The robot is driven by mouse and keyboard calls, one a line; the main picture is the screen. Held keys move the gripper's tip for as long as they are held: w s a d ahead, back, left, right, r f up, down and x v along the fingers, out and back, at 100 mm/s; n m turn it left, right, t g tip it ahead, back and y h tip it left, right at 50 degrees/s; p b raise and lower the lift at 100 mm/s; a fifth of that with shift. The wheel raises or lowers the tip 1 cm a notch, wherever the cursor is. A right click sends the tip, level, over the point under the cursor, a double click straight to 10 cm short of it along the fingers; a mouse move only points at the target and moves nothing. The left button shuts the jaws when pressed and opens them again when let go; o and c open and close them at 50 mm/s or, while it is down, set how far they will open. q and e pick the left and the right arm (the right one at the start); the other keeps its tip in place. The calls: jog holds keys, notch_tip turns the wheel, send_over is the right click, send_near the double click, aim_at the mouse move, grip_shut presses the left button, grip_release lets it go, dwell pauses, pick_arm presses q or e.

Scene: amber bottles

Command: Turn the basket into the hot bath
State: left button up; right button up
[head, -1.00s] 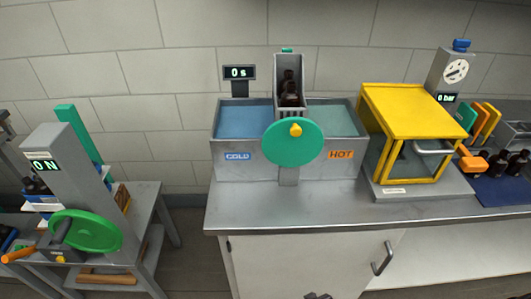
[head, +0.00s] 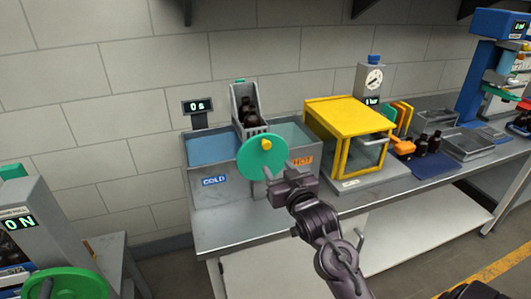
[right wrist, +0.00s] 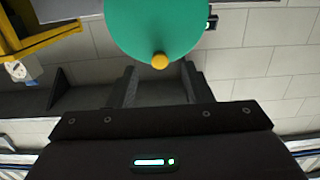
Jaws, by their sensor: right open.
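The grey basket (head: 235,100) stands between the two baths, with dark amber bottles (head: 249,112) in it. The blue cold bath (head: 211,148) is on its left and the grey-green hot bath (head: 291,134), labelled HOT, on its right. A green wheel (head: 257,163) with a yellow knob (head: 266,144) is on the front. My left gripper is out of view.
A yellow-framed box (head: 350,115) stands right of the hot bath. Further right are a gauge post (head: 370,83), bottles on a blue mat (head: 432,168) and metal trays. Another green wheel (head: 66,284) is at lower left. The counter's front strip (head: 230,240) is clear.

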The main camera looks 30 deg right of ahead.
aim_at(267, 146)
jog(key=w, duration=0.2)
jog(key=w+d+r+p, duration=0.1)
jog(key=w, duration=0.1)
jog(key=w+r+p, duration=0.1)
jog(key=w, duration=0.1)
jog(key=shift+d, duration=0.35)
jog(key=shift+w+p, duration=0.4)
jog(key=shift+w, duration=0.25)
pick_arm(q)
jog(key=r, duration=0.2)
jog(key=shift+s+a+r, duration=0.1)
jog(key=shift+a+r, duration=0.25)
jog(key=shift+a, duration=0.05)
pick_arm(e)
jog(key=shift+d+f, duration=0.1)
jog(key=shift+c, duration=0.4)
grip_shut()
